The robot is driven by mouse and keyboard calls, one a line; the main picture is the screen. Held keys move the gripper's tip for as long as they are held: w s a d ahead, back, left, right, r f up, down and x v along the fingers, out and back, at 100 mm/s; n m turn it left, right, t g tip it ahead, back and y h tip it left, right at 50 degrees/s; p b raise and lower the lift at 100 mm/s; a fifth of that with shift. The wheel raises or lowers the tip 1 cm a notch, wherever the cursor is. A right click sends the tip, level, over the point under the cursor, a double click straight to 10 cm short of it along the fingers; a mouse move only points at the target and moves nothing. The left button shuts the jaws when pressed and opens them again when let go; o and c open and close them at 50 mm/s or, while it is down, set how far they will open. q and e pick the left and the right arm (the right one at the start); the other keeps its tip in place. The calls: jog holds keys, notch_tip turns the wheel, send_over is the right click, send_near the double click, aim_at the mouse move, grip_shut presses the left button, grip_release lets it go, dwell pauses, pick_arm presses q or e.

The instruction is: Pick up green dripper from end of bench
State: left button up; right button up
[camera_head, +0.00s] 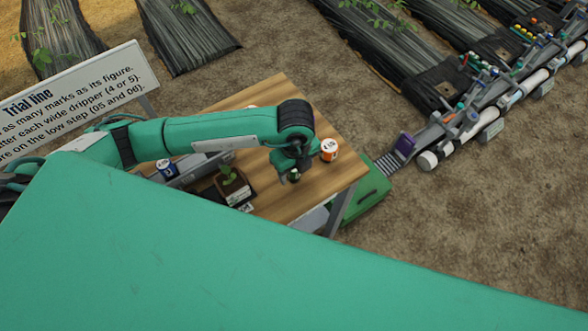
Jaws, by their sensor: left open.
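The wooden bench (265,205) stands in the middle of the view. A small dark green piece (294,176), which looks like the green dripper, shows near the bench's right end. My left gripper (289,169) is over that end, pointing down, right at the green piece. Its jaws are open, and I cannot tell whether the piece lies between them or just beyond. The gripper and wrist hide part of the bench there. My right gripper is not in view.
A white and orange cup (329,150) stands close right of my left gripper. A potted seedling (232,183) and a blue cup (167,169) stand farther left. A sign (75,100) is at the left. A green case (367,197) and white pipework (485,110) lie beyond the bench's right end.

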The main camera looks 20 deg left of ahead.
pick_arm(q)
jog(key=c, duration=1)
jog(key=shift+c, duration=0.2)
jog(key=shift+r, duration=0.15)
